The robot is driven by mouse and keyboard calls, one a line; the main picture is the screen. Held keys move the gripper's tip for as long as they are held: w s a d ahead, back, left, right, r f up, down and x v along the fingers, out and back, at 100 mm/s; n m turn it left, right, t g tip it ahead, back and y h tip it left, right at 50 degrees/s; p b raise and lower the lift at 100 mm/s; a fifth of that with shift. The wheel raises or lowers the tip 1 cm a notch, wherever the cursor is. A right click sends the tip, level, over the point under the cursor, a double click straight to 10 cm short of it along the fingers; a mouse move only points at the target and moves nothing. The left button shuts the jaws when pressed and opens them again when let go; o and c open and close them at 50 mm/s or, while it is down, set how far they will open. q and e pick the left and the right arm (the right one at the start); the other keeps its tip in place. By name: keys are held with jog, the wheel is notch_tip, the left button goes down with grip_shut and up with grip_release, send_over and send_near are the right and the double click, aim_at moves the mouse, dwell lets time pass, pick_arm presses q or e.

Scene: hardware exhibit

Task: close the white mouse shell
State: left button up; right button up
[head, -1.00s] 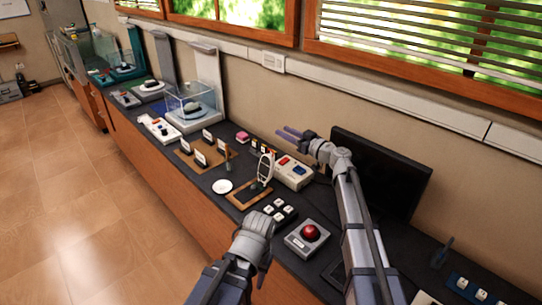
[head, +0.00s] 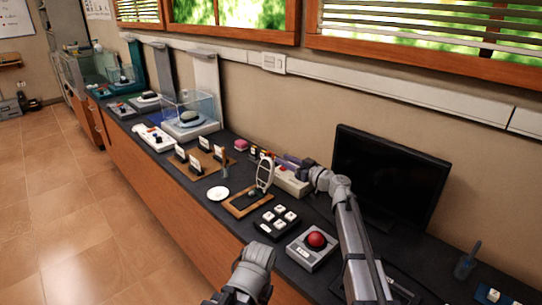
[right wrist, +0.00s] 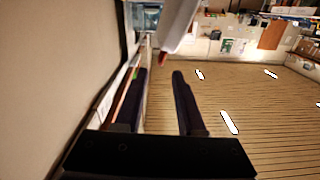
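What looks like the white mouse shell (head: 265,173) is an oval white-rimmed piece standing upright, open, on a wood-framed dark board (head: 238,207) in the head view. My right gripper (head: 284,160) reaches over a pale box, just right of and behind the shell, apparently apart from it. In the right wrist view its two dark fingers (right wrist: 160,85) are spread with nothing between them. A pale slanted shape (right wrist: 178,25) shows beyond the fingertips; I cannot tell what it is. My left gripper (head: 254,262) is at the bottom edge of the head view, its fingers hidden.
The pale box (head: 291,182) stands under my right gripper. A black pad with white keys (head: 277,220) and a red trackball (head: 316,240) are in front. A white disc (head: 218,193) lies left of the shell. A dark monitor (head: 390,178) stands at right.

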send_over(268, 169)
jog(key=d, duration=0.1)
dwell(0.4)
grip_shut()
jog(key=shift+d, duration=0.1)
dwell(1.1)
